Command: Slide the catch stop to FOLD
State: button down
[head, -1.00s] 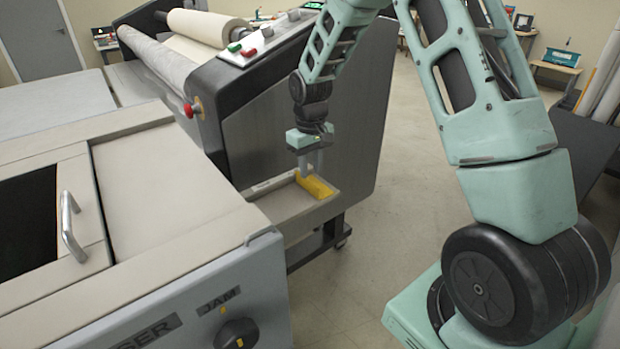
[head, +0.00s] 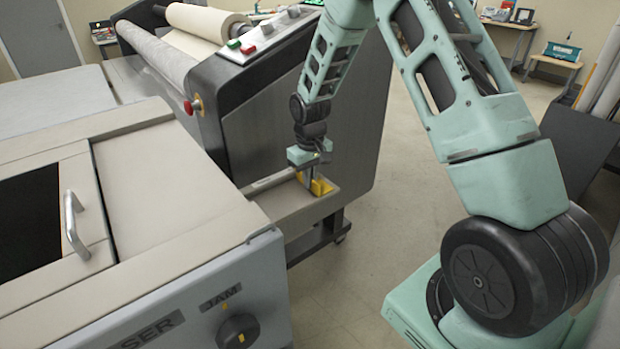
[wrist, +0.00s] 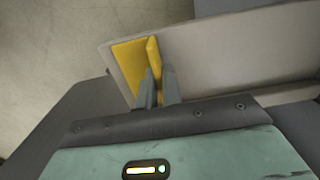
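The yellow catch stop (head: 320,187) sits in the beige catch tray (head: 290,216), near the tray's right end in the head view. My gripper (head: 309,181) reaches down over it. In the wrist view the catch stop (wrist: 129,63) shows a flat yellow plate and an upright fin. The fingers of my gripper (wrist: 158,78) stand close together on either side of the fin and appear shut on it. The lower part of the fin is hidden by the fingers. No FOLD mark can be read in either view.
The tray juts from the dark laminator (head: 255,125), which rises right behind it. A grey cabinet (head: 180,300) with a JAM knob (head: 238,332) stands in front on the left. Open floor (head: 385,235) lies to the right of the tray.

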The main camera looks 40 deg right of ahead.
jog(key=a+b, duration=0.1)
jog(key=a, duration=0.9)
jog(key=shift+s+a+r, duration=0.1)
jog(key=shift+a, duration=0.15)
jog(key=c, duration=1.6)
grip_release()
jog(key=shift+a, duration=0.1)
jog(key=shift+o, duration=0.2)
jog(key=shift+r+b, duration=0.3)
jog(key=shift+r, duration=0.2)
notch_tip(320, 180, up, 16)
jog(key=b, duration=0.2)
jog(key=shift+r, duration=0.2)
